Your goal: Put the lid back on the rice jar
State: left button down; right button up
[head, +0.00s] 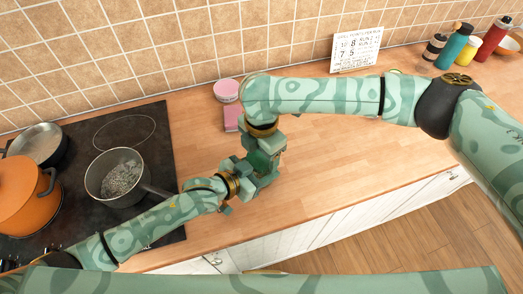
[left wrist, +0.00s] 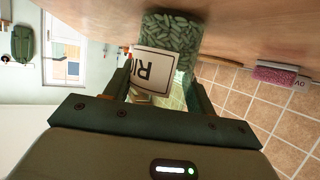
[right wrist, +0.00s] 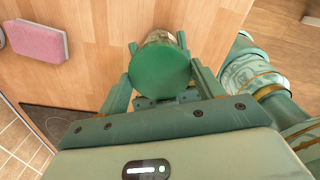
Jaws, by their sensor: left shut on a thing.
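The rice jar (left wrist: 178,35) is clear, filled with greenish grains, and carries a white label reading "RI". My left gripper (left wrist: 160,85) is shut on it in the left wrist view, one finger on each side. In the right wrist view the round green lid (right wrist: 160,68) lies between the fingers of my right gripper (right wrist: 160,75), with a bit of the jar showing just beyond its rim. I cannot tell whether the fingers grip the lid or whether it touches the jar. In the head view both grippers meet over the counter, and my arms hide most of the jar.
A dark hob (head: 118,140) with a grey saucepan (head: 115,172) and an orange pot (head: 25,190) is at the left. A pink cup (head: 226,90) stands near the tiled wall. A calendar (head: 356,50) and bottles (head: 455,45) stand at the back right. The counter's right half is largely clear.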

jog(key=m, duration=0.5)
jog(key=o, duration=1.1)
jog(key=shift+r, duration=0.1)
notch_tip(320, 180, up, 12)
jog(key=shift+f, duration=0.1)
pick_arm(q)
jog(key=shift+c, duration=2.1)
grip_release()
jog(key=shift+a, duration=0.1)
